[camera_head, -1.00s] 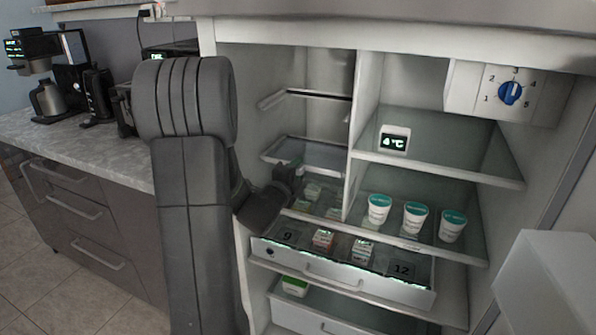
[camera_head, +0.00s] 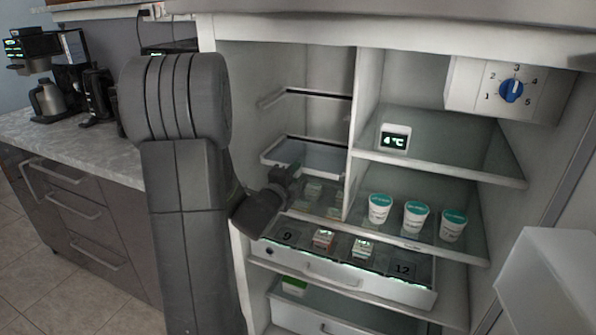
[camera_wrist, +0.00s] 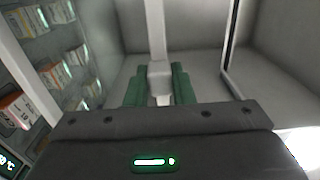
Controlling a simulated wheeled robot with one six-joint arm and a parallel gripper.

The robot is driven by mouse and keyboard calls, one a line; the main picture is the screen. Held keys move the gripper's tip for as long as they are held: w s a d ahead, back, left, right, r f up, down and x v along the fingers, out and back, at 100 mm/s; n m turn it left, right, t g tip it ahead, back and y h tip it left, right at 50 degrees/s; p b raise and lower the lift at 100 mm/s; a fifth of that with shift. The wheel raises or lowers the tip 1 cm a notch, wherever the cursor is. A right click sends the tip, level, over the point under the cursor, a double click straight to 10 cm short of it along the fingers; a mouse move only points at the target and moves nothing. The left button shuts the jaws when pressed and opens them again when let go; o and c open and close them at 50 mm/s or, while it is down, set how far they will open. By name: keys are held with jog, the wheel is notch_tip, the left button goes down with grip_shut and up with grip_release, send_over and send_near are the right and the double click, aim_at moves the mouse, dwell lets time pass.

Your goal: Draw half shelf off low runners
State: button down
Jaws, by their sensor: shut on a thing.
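The half shelf (camera_head: 312,153) is a thin grey glass panel with a pale rim. It lies level in the lower part of the fridge's narrow left compartment. My gripper (camera_head: 288,174) is at its front edge, coming from the lower left. In the wrist view, the green-padded fingers of my gripper (camera_wrist: 159,88) are closed on a pale strip between them, which fits the shelf's front rim. The low runners under the shelf are mostly hidden.
Empty upper runners (camera_head: 273,99) sit above. A white divider (camera_head: 355,140) stands close on the right, with tubs (camera_head: 416,217) beyond it. A drawer (camera_head: 340,279) with small boxes lies below. The counter (camera_head: 70,140) is at left.

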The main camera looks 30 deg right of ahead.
jog(key=b+v, duration=0.3)
jog(key=v, duration=1.4)
jog(key=shift+s+a, duration=0.25)
jog(key=shift+s, duration=0.05)
dwell(1.7)
